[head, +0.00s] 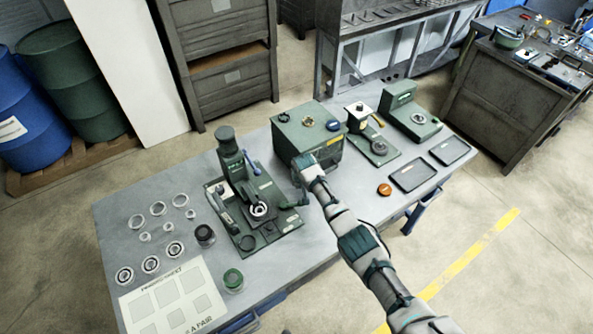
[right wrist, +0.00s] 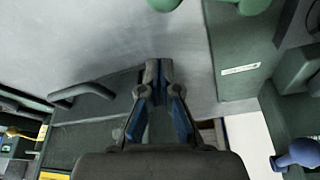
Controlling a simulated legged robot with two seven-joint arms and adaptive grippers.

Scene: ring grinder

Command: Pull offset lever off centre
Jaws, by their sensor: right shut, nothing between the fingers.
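The green press station (head: 250,205) stands on the grey bench, with an upright column and a ring-shaped seat. A blue-handled lever (head: 251,164) slants from its column; I cannot tell for sure whether this is the offset lever. A blue ball knob (right wrist: 298,154) shows at the right of the right wrist view. My right gripper (head: 297,181) is at the front of the green box machine, right of the press station. In the right wrist view its fingers (right wrist: 158,72) are together and empty, apart from the dark curved handle (right wrist: 82,92). My left gripper is not seen.
The green box machine (head: 296,145) has knobs on top. Two more green devices (head: 375,147) (head: 418,122) and dark trays (head: 413,174) stand to the right. Several rings (head: 150,264), a white marked mat (head: 171,299) and a green-topped jar (head: 233,279) lie at the left.

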